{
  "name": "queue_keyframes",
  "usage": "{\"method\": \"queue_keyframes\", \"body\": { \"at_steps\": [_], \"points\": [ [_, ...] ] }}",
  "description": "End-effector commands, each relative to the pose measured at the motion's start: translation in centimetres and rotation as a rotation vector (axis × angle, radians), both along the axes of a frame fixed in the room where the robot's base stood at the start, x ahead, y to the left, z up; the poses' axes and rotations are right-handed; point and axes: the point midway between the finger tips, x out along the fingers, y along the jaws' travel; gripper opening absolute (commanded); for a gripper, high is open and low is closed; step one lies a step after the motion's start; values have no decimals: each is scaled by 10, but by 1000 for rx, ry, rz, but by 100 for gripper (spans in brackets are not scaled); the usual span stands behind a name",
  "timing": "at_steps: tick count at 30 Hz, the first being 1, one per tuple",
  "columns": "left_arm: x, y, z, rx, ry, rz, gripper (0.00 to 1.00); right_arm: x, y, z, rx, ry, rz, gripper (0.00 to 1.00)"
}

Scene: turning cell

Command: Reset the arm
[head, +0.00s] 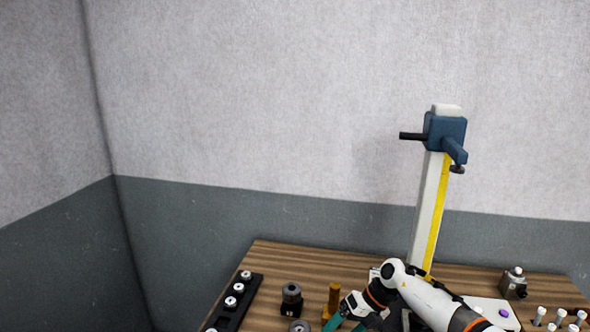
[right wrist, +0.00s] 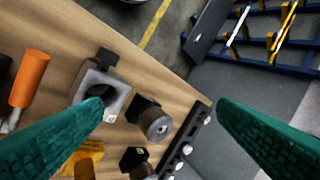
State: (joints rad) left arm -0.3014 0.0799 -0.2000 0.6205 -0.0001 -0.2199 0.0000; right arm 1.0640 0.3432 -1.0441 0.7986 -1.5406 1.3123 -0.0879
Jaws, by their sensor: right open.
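My right arm (head: 425,300) comes in from the lower right of the head view, bent over the wooden table. My right gripper (head: 345,325) has teal fingers and hangs low over the table at the bottom edge. In the right wrist view its two fingers (right wrist: 160,108) are wide apart with nothing held between them. Beyond the fingers lie a grey block with a round hole (right wrist: 112,88) and a dark cylindrical part (right wrist: 152,120). My left gripper is in neither view.
A black rail with silver pegs (head: 232,302) lies along the table's left edge. A column with a blue head (head: 445,132) stands at the back. A dark holder (head: 291,297) and a brass-coloured post (head: 334,296) stand near the gripper. White-topped pegs (head: 560,318) are at right.

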Motion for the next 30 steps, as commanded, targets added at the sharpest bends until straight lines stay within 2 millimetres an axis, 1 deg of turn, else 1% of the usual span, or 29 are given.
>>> {"method": "queue_keyframes", "body": {
  "at_steps": [1, 3, 4, 6, 7, 9, 10, 11, 12, 13, 14, 15, 17, 18, 20, 21, 23, 24, 26, 27, 30],
  "points": [
    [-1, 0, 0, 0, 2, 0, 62, -10, 41, -8, 134, -28, -22, 82],
    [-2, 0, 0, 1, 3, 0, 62, -19, 91, -1, 345, -72, -102, 82],
    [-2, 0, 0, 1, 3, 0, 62, -21, 107, 5, 433, -86, -150, 82],
    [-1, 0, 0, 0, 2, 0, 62, -28, 137, 23, 630, -102, -276, 82],
    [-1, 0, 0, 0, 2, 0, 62, -30, 146, 31, 710, -102, -339, 82],
    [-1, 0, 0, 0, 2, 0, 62, -33, 154, 51, 883, -89, -507, 82],
    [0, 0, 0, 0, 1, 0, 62, -34, 154, 59, 952, -79, -586, 82],
    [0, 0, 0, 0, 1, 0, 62, -35, 151, 66, 1016, -65, -669, 82],
    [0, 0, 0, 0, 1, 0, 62, -36, 143, 73, 1093, -41, -785, 82],
    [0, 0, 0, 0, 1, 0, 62, -37, 135, 76, 1145, -20, -876, 82],
    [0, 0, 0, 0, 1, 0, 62, -39, 126, 78, 1191, 4, -970, 82],
    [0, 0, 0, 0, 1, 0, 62, -42, 111, 78, 1245, 40, -1099, 82],
    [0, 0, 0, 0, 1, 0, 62, -49, 85, 74, 1308, 103, -1299, 82],
    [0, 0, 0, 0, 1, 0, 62, -56, 67, 68, 1335, 148, -1434, 82],
    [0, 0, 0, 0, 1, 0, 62, -71, 39, 54, 1354, 228, -1641, 82],
    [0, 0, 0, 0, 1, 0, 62, -84, 20, 43, 1352, 285, -1779, 82],
    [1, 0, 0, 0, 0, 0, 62, -109, -6, 24, 1326, 376, -1981, 82],
    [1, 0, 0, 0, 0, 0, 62, -128, -21, 11, 1294, 439, -2113, 82],
    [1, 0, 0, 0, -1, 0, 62, -159, -40, -6, 1229, 530, -2287, 82],
    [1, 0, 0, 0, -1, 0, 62, -179, -49, -16, 1179, 585, -2386, 82],
    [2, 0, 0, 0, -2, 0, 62, -222, -65, -31, 1058, 693, -2568, 82]
  ]
}}
